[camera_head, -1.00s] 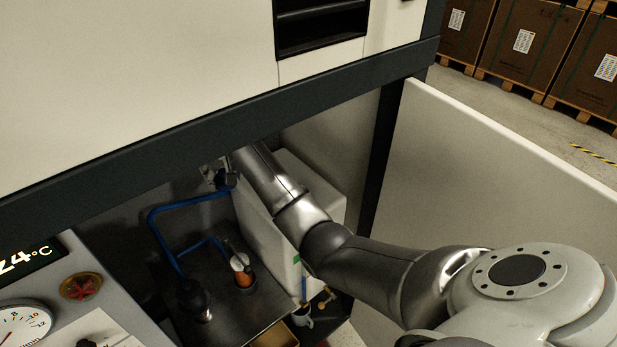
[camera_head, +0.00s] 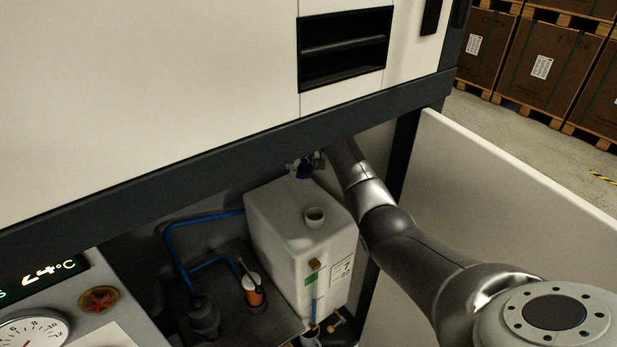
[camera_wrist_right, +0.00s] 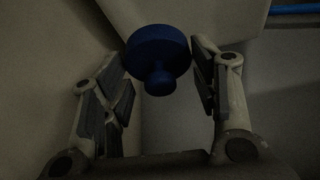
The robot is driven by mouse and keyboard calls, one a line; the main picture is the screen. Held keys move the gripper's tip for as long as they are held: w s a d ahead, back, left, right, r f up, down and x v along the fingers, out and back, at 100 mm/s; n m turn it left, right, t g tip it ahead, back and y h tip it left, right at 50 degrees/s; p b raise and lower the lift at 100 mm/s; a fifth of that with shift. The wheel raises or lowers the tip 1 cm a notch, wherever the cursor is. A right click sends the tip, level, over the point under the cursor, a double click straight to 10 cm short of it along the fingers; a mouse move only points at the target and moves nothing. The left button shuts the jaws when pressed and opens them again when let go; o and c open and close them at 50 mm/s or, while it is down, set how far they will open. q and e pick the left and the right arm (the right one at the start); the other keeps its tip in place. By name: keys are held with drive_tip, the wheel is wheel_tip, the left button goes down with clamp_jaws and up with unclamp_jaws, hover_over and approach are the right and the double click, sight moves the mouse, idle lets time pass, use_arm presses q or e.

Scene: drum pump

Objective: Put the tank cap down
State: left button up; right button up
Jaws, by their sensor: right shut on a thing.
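The blue tank cap (camera_head: 304,172) is in my right gripper (camera_head: 306,165), at the back of the opening under the cabinet's dark beam. In the right wrist view the round blue cap (camera_wrist_right: 158,50) with its knob sits between the fingertips of the right gripper (camera_wrist_right: 160,72), which is shut on it. The white tank (camera_head: 285,235) stands below and nearer, its round neck (camera_head: 314,216) uncovered. The gripper looks close to the tank's far top edge; I cannot tell whether the cap touches anything. My left gripper is not in view.
Blue hoses (camera_head: 195,222) and an orange-bodied part (camera_head: 254,297) stand left of the tank. The dark beam (camera_head: 230,150) runs just above the gripper. A white door panel (camera_head: 500,180) stands open at the right. A gauge panel (camera_head: 60,300) is at the lower left.

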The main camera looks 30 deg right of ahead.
sight(306, 187)
drive_tip(key=shift+d+r, duration=0.1)
drive_tip(key=shift+d, duration=0.85)
drive_tip(key=shift+a+f, duration=0.2)
drive_tip(key=shift+f, duration=0.6)
wheel_tip(306, 187, down, 5)
drive_tip(key=shift+p, duration=0.65)
drive_tip(key=shift+d+f, duration=0.15)
drive_tip(key=shift+f, duration=0.15)
drive_tip(key=shift+f, duration=0.2)
drive_tip(key=o, duration=0.8)
